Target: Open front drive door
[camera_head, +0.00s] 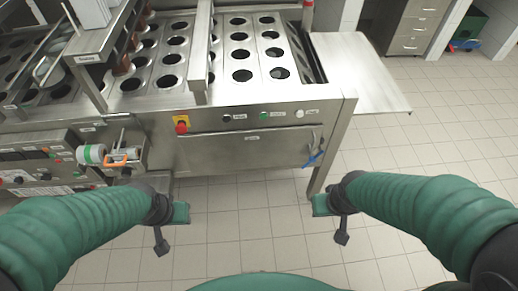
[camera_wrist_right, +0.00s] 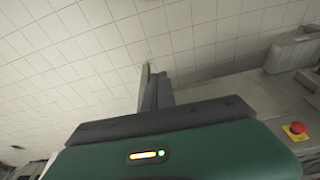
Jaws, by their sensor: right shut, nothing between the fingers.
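The front drive door (camera_head: 245,152) is a wide steel panel on the front of the cup filler, closed flush as far as I can see. A small handle (camera_head: 313,142) with a blue part (camera_head: 315,159) sits at its right end. My right gripper (camera_head: 342,238) is shut and empty, in front of and below the handle, apart from it. Its dark fingers (camera_wrist_right: 157,90) also show in the right wrist view, with floor behind. My left gripper (camera_head: 161,243) hangs in front of the machine's left part, touching nothing visible; its finger gap cannot be made out.
A control box (camera_head: 35,160) and an orange-handled part (camera_head: 118,159) are at left. A steel side shelf (camera_head: 360,75) juts out right. The tiled floor in front is clear.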

